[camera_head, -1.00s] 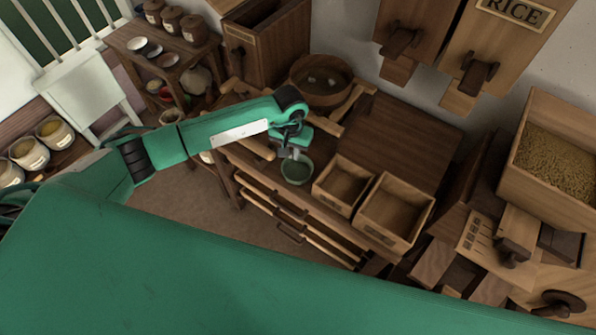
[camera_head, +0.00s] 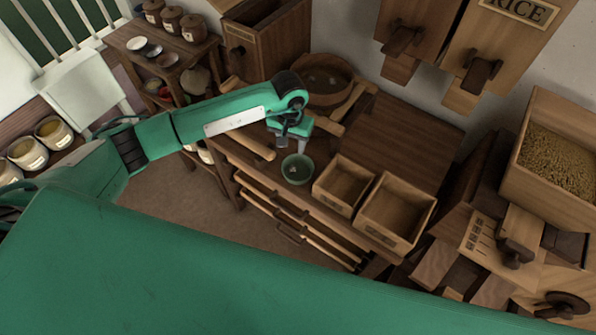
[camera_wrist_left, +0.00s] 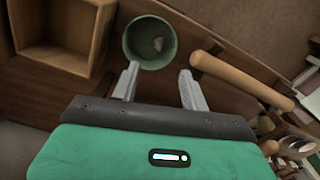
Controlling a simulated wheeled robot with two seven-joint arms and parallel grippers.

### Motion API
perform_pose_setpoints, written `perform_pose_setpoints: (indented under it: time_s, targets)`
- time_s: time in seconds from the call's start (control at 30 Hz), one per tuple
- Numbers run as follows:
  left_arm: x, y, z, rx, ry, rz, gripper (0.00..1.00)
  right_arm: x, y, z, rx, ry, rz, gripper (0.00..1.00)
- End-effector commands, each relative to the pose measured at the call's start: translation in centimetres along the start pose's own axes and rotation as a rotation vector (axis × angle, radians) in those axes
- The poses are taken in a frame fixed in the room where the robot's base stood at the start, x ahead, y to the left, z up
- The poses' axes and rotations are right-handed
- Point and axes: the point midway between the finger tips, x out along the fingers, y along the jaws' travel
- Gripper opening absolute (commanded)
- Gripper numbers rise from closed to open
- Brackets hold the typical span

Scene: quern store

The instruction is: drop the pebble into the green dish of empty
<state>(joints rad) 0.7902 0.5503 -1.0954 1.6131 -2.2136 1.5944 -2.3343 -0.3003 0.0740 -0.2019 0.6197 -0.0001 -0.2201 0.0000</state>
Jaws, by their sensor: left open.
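The green dish (camera_head: 297,169) stands on the wooden bench near its front edge, just left of two open wooden boxes. A small pale grey pebble (camera_wrist_left: 158,44) lies inside the dish (camera_wrist_left: 133,54). The pebble also shows in the head view (camera_head: 293,168) as a light speck in the dish. My left gripper (camera_head: 283,141) is above the bench just behind the dish. In the left wrist view its two fingers (camera_wrist_left: 160,84) are apart with nothing between them, and the dish lies beyond the fingertips. My right gripper is not in view.
Two empty wooden boxes (camera_head: 419,239) stand to the right of the dish. A wooden rolling-pin-like rod (camera_head: 251,144) lies to its left. A round wooden tub (camera_head: 349,76) stands behind. The dark bench top (camera_head: 400,140) behind the boxes is clear.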

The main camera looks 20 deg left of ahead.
Motion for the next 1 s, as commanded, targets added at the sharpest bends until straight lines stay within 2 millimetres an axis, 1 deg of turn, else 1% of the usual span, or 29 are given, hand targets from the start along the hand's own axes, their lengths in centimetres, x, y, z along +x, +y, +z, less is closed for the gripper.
perform_pose_setpoints:
  time_s: [0.03,0.2,0.3,0.4,0.5,0.6,1.0]
  targets:
    - [-1.1,0.0,-0.2,0.003,0.007,0.000,0.45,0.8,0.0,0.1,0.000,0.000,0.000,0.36]
    - [-5.0,0.0,-0.1,0.002,0.006,0.000,0.45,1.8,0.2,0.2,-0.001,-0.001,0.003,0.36]
    - [-6.9,0.0,-0.1,0.001,0.004,-0.001,0.45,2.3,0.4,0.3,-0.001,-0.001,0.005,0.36]
    - [-8.4,0.0,-0.1,0.001,0.003,0.000,0.45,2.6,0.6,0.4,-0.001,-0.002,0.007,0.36]
    - [-9.3,0.0,0.0,0.001,0.002,0.000,0.45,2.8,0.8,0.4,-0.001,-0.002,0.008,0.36]
    - [-9.8,0.0,0.0,0.000,0.000,0.000,0.45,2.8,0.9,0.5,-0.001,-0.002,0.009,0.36]
    - [-9.9,0.0,0.0,0.000,0.000,0.000,0.45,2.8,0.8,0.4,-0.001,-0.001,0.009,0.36]
